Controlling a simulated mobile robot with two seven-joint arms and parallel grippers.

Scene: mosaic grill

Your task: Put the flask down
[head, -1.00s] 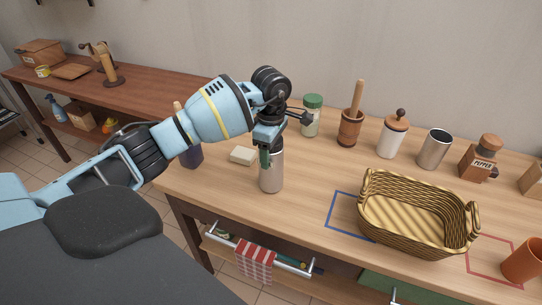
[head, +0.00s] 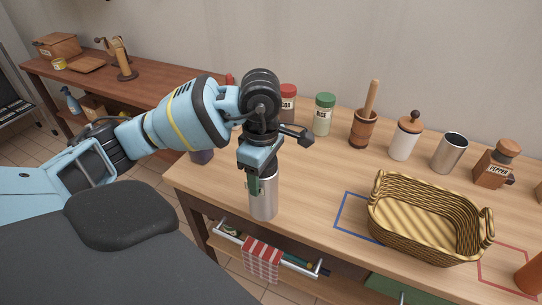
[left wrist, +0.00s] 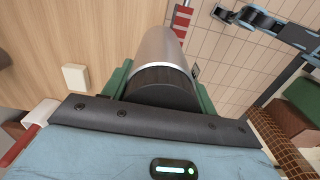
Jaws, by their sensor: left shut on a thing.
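The flask (head: 263,200) is a silver metal cylinder, held upright by my left gripper (head: 259,178) near the front edge of the wooden counter (head: 310,170). The gripper's green-padded fingers are shut around its upper part. In the left wrist view the flask (left wrist: 168,48) shows its dark cap (left wrist: 160,83) between the fingers, with its body reaching away from the camera. I cannot tell whether its base touches the counter.
A wicker basket (head: 376,213) stands right of the flask, near a blue outlined square (head: 343,210). Jars (head: 323,115), a mortar (head: 363,130) and a metal cup (head: 448,153) line the back. A pale block (left wrist: 76,77) lies near the flask. A striped towel (head: 262,262) hangs below the counter.

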